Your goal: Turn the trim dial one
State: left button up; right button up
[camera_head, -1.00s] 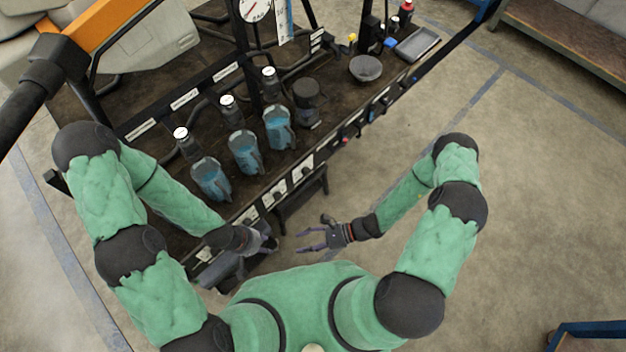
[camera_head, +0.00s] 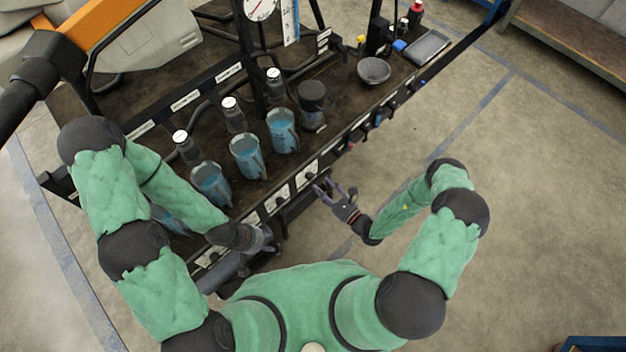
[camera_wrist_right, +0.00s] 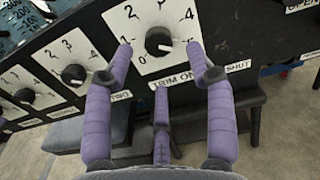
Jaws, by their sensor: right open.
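The trim one dial (camera_wrist_right: 159,41) is a black round knob on a white plate marked 0 to 4, labelled "TRIM ON…", the rest hidden by a finger. In the head view its plate (camera_head: 307,176) is on the bench's front edge. My right gripper (camera_head: 330,188) is open near that plate. In the right wrist view its purple fingers stand left and right of the knob, with a third finger below; none visibly grips it. The knob's exact setting is hard to read. My left gripper (camera_head: 266,240) is by the front edge further left; its fingers are unclear.
A second dial (camera_wrist_right: 73,75), labelled "TWO", sits left of trim one, with another dial (camera_wrist_right: 25,96) beyond. Blue-filled jugs (camera_head: 283,130) stand behind the panel. A grey bowl (camera_head: 373,71) and tray (camera_head: 427,47) are further right. Floor right of the bench is open.

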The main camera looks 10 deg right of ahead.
aim_at(312, 179)
jog(key=shift+b+x, duration=0.55)
jog(key=shift+x, duration=2.05)
grip_shut()
